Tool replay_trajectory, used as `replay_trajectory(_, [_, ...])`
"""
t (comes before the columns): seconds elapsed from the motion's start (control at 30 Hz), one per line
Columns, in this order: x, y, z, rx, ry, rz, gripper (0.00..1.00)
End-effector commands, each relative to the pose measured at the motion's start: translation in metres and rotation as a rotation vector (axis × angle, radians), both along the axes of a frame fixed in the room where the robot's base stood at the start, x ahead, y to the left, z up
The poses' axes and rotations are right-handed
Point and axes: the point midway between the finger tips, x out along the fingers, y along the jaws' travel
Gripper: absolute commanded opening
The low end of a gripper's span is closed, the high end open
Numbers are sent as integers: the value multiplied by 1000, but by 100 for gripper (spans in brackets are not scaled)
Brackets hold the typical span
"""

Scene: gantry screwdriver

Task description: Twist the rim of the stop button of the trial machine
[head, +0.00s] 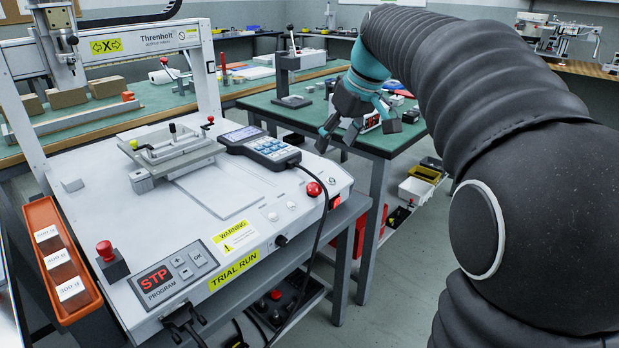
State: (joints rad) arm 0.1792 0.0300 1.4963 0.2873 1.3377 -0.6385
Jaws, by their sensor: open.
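The trial machine (205,215) is a white gantry bench with a yellow "TRIAL RUN" label on its front. A round red button (314,189), which looks like the stop button, sits at the right end of its front edge. Its rim is too small to make out in detail. A second red knob (105,250) stands on a dark block at the front left. My gripper (356,132) is open and empty, fingers pointing down, up and to the right of the red button and apart from it. It appears in front of the green table behind.
A handheld keypad (262,147) lies just left of the red button, and its black cable hangs over the front edge. A clamp fixture (170,155) stands mid-deck. An orange tray (62,262) hangs at the left. A green table (385,143) stands behind at the right.

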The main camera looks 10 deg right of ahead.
Motion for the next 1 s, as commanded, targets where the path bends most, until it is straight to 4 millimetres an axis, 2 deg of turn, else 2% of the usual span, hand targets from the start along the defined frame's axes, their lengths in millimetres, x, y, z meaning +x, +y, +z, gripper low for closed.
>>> replay_trajectory(0.17, [6,3,-17,1,1,2,66])
replay_trajectory(0.7, [36,25,-105,1,3,1,66])
replay_trajectory(1.0, [43,30,-125,0,0,-1,66])
